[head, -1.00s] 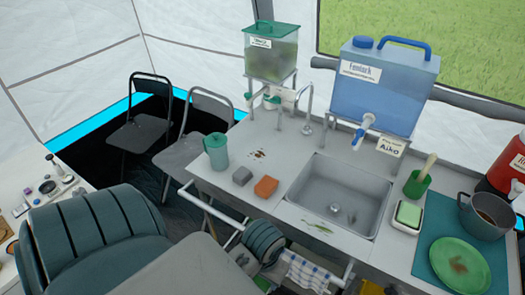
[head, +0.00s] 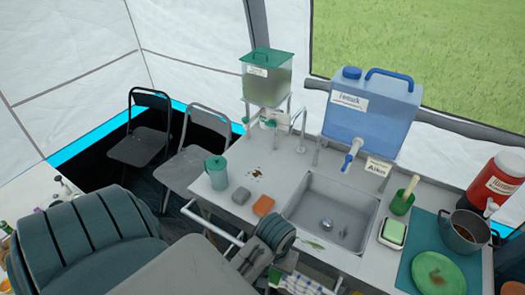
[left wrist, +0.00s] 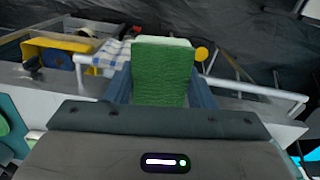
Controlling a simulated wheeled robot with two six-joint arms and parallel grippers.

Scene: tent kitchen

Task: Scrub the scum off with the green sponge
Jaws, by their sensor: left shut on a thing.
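My left gripper (left wrist: 161,88) is shut on a green block with a pale far edge, which looks like a green sponge (left wrist: 160,75). In the head view the left gripper (head: 249,262) is at the counter's front edge, below the orange sponge; its held block cannot be made out there. Another green sponge (head: 394,232) with a pale rim sits in a white dish right of the sink. Brown specks (head: 255,173) lie on the counter beside the jug, and a brown patch (head: 435,280) is on the green plate (head: 450,264). Which mark is the scum is unclear. My right gripper is not in view.
The steel sink (head: 305,207) is in the counter's middle. A grey sponge (head: 241,195), orange sponge (head: 263,206) and green jug (head: 217,173) stand left of it. A green cup with a brush (head: 402,202) and a pot (head: 463,233) stand right. A blue water container (head: 371,108) stands behind.

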